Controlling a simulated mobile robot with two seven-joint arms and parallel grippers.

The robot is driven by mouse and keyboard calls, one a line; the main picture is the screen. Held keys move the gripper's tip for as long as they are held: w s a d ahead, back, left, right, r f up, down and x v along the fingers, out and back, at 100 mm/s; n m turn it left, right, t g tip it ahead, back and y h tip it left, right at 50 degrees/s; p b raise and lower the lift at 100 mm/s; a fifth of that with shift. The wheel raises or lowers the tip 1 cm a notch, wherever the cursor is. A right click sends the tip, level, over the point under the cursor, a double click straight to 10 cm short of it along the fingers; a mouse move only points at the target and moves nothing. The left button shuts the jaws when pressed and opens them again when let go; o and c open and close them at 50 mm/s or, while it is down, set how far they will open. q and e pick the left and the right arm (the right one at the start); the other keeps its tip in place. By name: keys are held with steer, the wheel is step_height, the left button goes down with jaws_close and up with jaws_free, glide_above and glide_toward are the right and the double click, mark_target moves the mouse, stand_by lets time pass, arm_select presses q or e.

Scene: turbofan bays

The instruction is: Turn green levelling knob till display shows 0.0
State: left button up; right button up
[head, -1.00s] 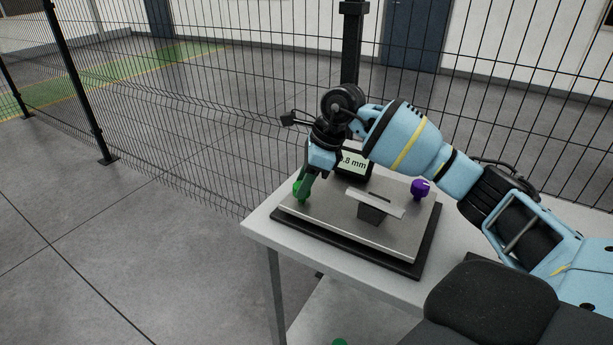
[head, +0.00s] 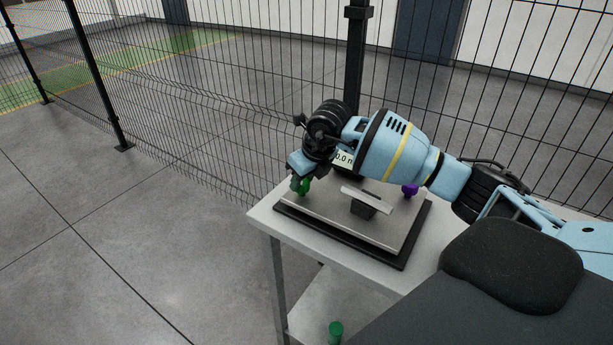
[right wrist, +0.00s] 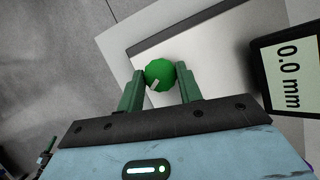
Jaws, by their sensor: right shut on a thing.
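The green levelling knob (right wrist: 159,74) sits at the left corner of the metal plate (head: 335,216). In the right wrist view it lies between the two green fingers of my right gripper (right wrist: 160,84), which is shut on it. In the head view my right gripper (head: 301,186) reaches down to the green knob from above, and the knob is mostly covered there. The display (right wrist: 289,77) reads 0.0 mm in the right wrist view. In the head view the display (head: 344,160) is partly hidden behind my right arm. My left gripper is not in view.
A purple knob (head: 410,190) stands at the plate's right corner. A light bar on a dark block (head: 366,201) is on the plate. The plate rests on a dark base on a grey table (head: 262,218). A green cylinder (head: 335,331) is below. A mesh fence stands behind.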

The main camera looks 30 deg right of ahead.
steer(key=shift+m, duration=0.3)
steer(key=o, duration=1)
steer(key=shift+r, duration=0.1)
steer(key=v, duration=0.7)
steer(key=shift+s+r, duration=0.15)
steer(key=shift+r, duration=0.2)
